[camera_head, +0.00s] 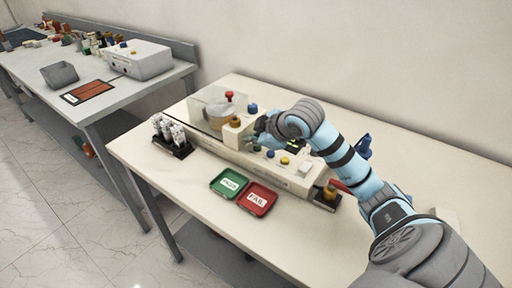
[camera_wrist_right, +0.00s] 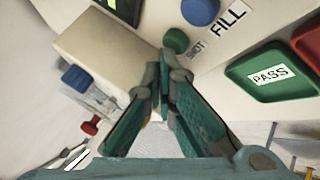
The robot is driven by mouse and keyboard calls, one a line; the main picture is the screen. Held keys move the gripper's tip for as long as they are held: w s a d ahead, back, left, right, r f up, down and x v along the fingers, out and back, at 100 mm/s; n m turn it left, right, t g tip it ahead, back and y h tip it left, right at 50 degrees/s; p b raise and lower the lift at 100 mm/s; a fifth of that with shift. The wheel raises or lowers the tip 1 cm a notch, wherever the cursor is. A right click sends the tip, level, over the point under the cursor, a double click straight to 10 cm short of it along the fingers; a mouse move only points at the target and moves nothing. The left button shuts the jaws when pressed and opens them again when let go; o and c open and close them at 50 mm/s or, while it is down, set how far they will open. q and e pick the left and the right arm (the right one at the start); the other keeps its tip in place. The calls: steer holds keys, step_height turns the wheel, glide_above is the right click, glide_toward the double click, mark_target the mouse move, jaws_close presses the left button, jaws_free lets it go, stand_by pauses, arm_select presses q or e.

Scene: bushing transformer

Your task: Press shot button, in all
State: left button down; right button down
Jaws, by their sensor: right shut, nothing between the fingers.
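The tester machine (camera_head: 232,152) is a long cream unit on the near table with several coloured buttons along its front. In the right wrist view a green button (camera_wrist_right: 175,41) sits beside the label SHOT (camera_wrist_right: 197,50), and a blue button (camera_wrist_right: 200,11) sits beside the label FILL (camera_wrist_right: 228,18). My right gripper (camera_wrist_right: 164,72) is shut and empty, its fingertips just short of the green button in the picture; I cannot tell whether they touch it. In the head view the right gripper (camera_head: 253,137) is over the machine's button panel. My left gripper is not in view.
A green PASS tray (camera_head: 229,183) and a red FAIL tray (camera_head: 258,199) lie in front of the machine. A black rack of vials (camera_head: 172,139) stands to the left. A raised cream block (camera_wrist_right: 110,55) is beside the fingers. The table's front is clear.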

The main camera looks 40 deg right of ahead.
mark_target(256, 148)
steer(key=shift+f, duration=0.35)
stand_by(0.6)
steer(key=shift+r+p, duration=0.9)
steer(key=shift+p, duration=0.4)
step_height(256, 148, up, 5)
steer(key=p, duration=0.6)
steer(key=shift+r, duration=0.1)
